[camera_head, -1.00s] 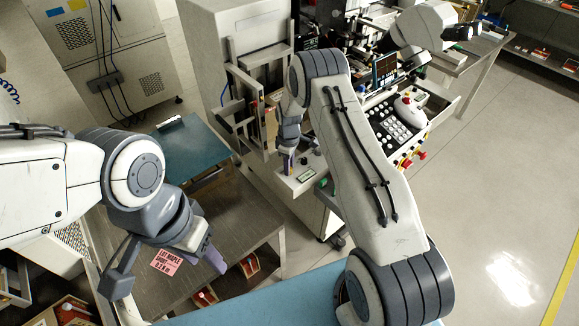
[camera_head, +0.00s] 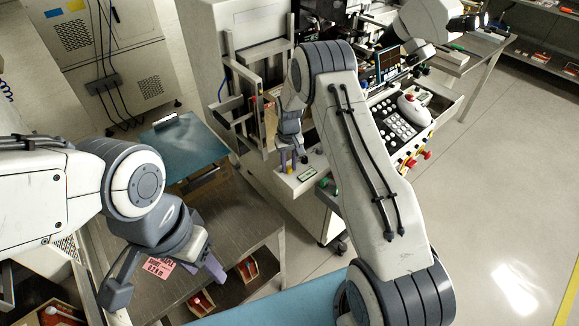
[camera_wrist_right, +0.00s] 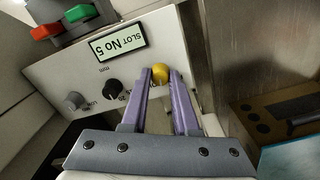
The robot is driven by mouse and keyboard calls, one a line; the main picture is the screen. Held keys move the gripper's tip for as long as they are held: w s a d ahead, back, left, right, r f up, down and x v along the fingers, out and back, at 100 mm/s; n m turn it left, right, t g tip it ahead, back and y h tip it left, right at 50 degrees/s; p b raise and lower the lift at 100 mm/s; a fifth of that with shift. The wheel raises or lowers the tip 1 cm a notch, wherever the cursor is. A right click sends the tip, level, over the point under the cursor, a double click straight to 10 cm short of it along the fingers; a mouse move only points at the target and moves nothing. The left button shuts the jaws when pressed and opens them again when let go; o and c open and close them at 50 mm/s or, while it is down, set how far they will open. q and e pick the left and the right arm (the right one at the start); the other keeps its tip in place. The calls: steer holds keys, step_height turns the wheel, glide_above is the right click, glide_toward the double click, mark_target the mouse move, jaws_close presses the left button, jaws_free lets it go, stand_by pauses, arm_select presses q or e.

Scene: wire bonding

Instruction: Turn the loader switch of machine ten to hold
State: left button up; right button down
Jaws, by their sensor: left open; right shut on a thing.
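The loader panel is a light plate on the machine (camera_head: 318,192). In the right wrist view it carries an upside-down display reading "SLOT No 5" (camera_wrist_right: 118,43), a black knob (camera_wrist_right: 115,89), a grey knob (camera_wrist_right: 75,101) and a small yellow knob (camera_wrist_right: 160,72). My right gripper (camera_wrist_right: 159,78) has its purple fingertips on either side of the yellow knob and is shut on it. My left gripper (camera_head: 165,276) is open and empty above the grey table.
A red button (camera_wrist_right: 45,31) and a green button (camera_wrist_right: 80,13) sit beside the display. A keypad console (camera_head: 400,125) with a red button stands right of my right arm. A pink label (camera_head: 160,268) lies on the grey table (camera_head: 232,232). The floor at right is clear.

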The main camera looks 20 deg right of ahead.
mark_target(289, 167)
steer(key=m, duration=0.3)
steer(key=shift+m+b, duration=0.3)
steer(key=shift+b, duration=0.1)
steer(key=shift+m, duration=1.5)
steer(key=shift+b, duration=0.3)
steer(key=c, duration=0.7)
jaws_free()
steer(key=shift+r+b, duration=0.75)
steer(key=shift+r, duration=4.5)
